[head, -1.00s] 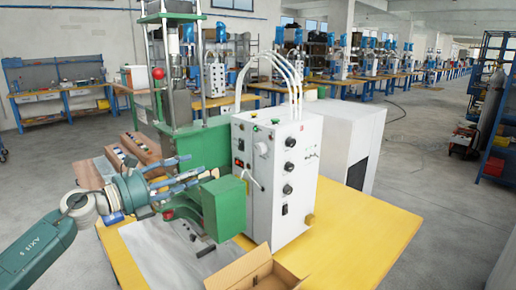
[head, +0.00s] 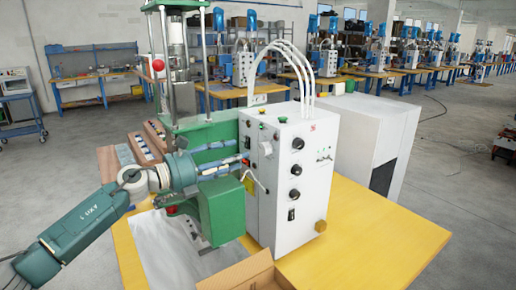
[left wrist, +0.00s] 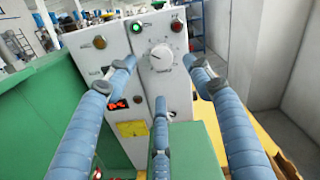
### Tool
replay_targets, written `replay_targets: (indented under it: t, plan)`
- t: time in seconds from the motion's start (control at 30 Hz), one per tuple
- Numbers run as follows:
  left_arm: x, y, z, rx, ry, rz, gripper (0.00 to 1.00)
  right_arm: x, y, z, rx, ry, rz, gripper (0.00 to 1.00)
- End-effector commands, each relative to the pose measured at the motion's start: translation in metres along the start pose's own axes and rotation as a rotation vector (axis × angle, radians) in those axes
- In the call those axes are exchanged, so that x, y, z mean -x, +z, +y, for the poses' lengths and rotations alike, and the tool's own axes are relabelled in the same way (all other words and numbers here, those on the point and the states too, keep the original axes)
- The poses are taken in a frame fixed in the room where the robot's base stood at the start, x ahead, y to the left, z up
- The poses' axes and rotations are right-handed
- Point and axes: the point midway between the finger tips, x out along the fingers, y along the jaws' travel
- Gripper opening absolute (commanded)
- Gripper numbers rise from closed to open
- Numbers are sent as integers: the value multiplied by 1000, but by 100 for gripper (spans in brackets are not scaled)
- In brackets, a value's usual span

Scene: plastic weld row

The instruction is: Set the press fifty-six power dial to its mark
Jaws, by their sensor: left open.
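The white control box (head: 322,170) of the press stands on the yellow table, with a red number too small to read surely. A round pale dial (left wrist: 162,57) with a printed scale is on the box's panel facing my left gripper; it shows small in the head view (head: 266,149). Its pointer and mark are too small to read. My left gripper (left wrist: 161,76) has its three blue fingers open and empty, spread around the dial's line of sight, two above and one below. In the head view my left gripper (head: 240,166) is close to that panel; contact cannot be told. My right gripper is out of view.
Black knobs (head: 297,143) are on the box's front. A green machine block (head: 222,208) stands below my left gripper. Near the panel dial are a lit green button (left wrist: 137,27), a red button (left wrist: 177,26) and a red display (left wrist: 117,104). An open cardboard box (head: 248,272) lies in front.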

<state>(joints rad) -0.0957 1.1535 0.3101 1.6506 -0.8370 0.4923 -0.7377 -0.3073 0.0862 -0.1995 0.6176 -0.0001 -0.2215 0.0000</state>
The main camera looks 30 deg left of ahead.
Motion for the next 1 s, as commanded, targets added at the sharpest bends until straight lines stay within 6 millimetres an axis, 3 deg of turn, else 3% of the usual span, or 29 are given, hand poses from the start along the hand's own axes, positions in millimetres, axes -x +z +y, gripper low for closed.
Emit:
replay_targets:
  t: [0.23, 0.6, 1.0]
  plan:
    - [-28, 5, -2, -1, -1, -4, 52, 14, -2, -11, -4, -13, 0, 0]
    - [-70, 4, 0, 1, 1, -4, 52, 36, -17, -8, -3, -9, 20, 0]
    - [-83, 0, 0, -1, 1, 1, 52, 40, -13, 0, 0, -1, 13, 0]
